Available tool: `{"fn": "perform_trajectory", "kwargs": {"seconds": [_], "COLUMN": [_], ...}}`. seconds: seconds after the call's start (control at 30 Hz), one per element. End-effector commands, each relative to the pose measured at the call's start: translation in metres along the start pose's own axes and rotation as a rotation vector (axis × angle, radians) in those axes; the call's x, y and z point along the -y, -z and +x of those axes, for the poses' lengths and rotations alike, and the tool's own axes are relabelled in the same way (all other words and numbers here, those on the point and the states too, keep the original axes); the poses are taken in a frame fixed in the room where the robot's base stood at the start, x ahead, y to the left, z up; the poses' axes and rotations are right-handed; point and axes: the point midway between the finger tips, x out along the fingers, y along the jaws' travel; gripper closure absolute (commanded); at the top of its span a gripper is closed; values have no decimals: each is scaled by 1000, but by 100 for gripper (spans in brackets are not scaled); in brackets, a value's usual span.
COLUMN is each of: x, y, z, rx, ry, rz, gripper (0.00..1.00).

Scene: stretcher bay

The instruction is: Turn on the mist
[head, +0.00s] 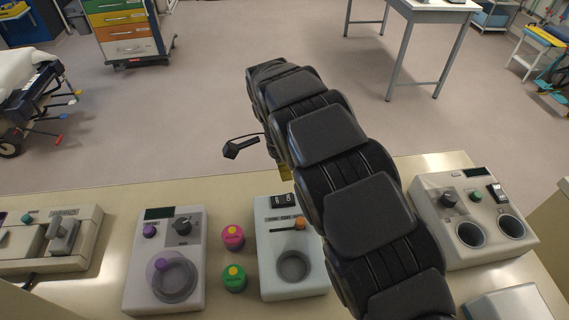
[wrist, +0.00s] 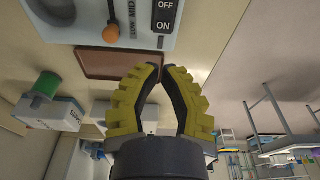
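No label reading "mist" is legible. A pale unit (head: 267,273) with a round well, an orange lever (head: 300,224) and a black rocker switch (head: 283,201) stands mid-counter. In the head view, my arm hides most of the gripper.
A knobbed unit (head: 134,283) is farther left. A two-well unit (head: 437,238) with another rocker (head: 497,193) stands right. Open floor (head: 200,110) lies beyond the counter.

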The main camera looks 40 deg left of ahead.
Motion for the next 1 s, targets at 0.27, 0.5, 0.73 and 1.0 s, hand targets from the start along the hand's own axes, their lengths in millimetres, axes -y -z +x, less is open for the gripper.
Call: {"fn": "perform_trajectory", "kwargs": {"seconds": [0.27,0.5,0.73,1.0], "x": [-3,-2,-1,-2], "y": [0,-1,0,0], "z": [61,89,95,96], "rx": [0,0,0,15], "ry": [-10,-6,-2,-5], "rz": [0,-2,-2,0], "gripper": [100,100,100,100]}}
